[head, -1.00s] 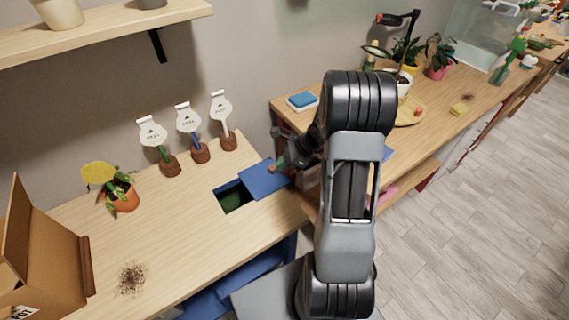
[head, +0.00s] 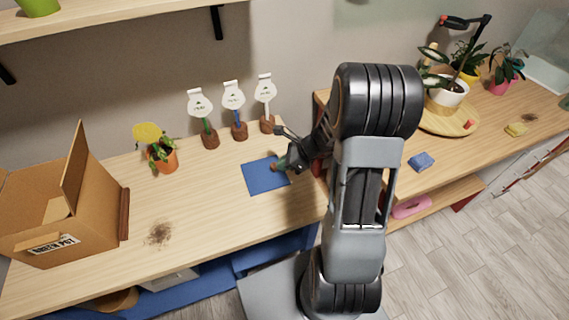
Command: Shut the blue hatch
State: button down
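The blue hatch (head: 262,180) is a flat square panel in the wooden bench top, right of the middle of the bench. It lies flat, and no dark opening shows beside it. A small reddish-brown knob (head: 275,168) shows at its upper right part. My gripper (head: 283,162) is low over the hatch's right side, with its tip at the knob. My wrist and arm hide part of it, so I cannot tell if the fingers are closed around the knob.
Three label stands (head: 236,112) stand behind the hatch. A potted plant (head: 163,155) and an open cardboard box (head: 62,205) are to the left, with spilled soil (head: 159,233) in front. A second bench with a round wooden tray (head: 437,122), plants and a blue sponge (head: 421,161) is to the right.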

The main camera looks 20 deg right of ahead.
jog(key=d, duration=0.1)
jog(key=s+d+p, duration=0.1)
jog(key=d+r, duration=0.1)
jog(key=shift+s+d, duration=0.15)
jog(key=shift+s, duration=0.25)
jog(key=p+v, duration=0.1)
jog(key=v, duration=0.9)
jog(key=s+a+r+n+h+p, duration=0.1)
jog(key=s+a+r+n+h, duration=0.2)
jog(key=n, duration=0.9)
jog(key=s+a+r+n+h+p, duration=0.1)
jog(key=s+a+r+n+h, duration=0.3)
jog(key=a+r+n, duration=0.4)
jog(key=s+a+n, duration=0.1)
jog(key=a+n, duration=0.1)
jog(key=n, duration=0.1)
jog(key=shift+s+a+n+g+p, duration=0.15)
jog(key=shift+s+n+g+p, duration=0.15)
jog(key=shift+s+n+p, duration=0.1)
